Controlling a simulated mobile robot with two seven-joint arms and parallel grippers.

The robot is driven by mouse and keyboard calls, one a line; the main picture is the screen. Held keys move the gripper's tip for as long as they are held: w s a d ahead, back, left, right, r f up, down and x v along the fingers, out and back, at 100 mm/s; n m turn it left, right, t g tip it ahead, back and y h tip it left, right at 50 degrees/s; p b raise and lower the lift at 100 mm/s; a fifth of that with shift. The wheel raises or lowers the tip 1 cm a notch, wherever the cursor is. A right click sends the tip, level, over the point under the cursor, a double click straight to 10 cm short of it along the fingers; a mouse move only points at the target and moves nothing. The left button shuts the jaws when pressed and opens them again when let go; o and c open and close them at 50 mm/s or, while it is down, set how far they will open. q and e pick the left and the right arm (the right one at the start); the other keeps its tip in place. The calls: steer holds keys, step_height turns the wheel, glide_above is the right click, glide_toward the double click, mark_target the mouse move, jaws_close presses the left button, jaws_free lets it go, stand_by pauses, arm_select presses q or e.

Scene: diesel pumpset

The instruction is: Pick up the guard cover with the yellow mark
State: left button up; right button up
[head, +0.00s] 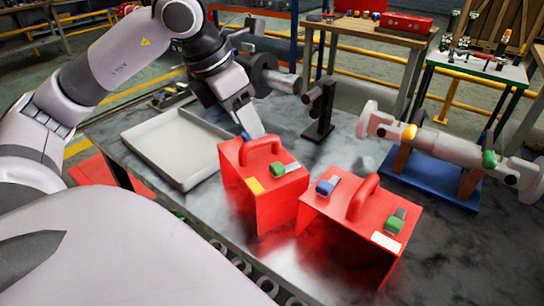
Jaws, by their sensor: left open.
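The guard cover with the yellow mark (277,203) is a red box-shaped cover standing on the dark, shiny table. It has an arched red handle (262,146) on top, a yellow patch (254,186) at its front edge and a green latch (285,169). A bit of blue shows at its back, partly hidden. My left gripper (252,127) is open and points down at the back of this cover, close to the handle. Whether it touches the cover cannot be told. My right gripper is not in view.
A second red cover (345,235) with a white mark (386,241) stands close on the right. An empty grey tray (178,145) lies to the left. A dark stand (319,112) is behind, and a pipe assembly on a blue base (430,179) stands at the right.

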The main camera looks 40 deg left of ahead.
mark_target(263, 138)
arm_select(q)
steer(key=w+f, duration=0.1)
steer(key=w+d+f, duration=0.1)
steer(key=f, duration=0.1)
steer(key=shift+w+d+f+p, duration=0.15)
steer(key=shift+d+f+p, duration=0.05)
steer(key=shift+f+p, duration=0.1)
steer(key=shift+w+f, duration=0.25)
steer(key=shift+f, duration=0.25)
jaws_close()
steer(key=shift+r, duration=0.15)
stand_by(0.7)
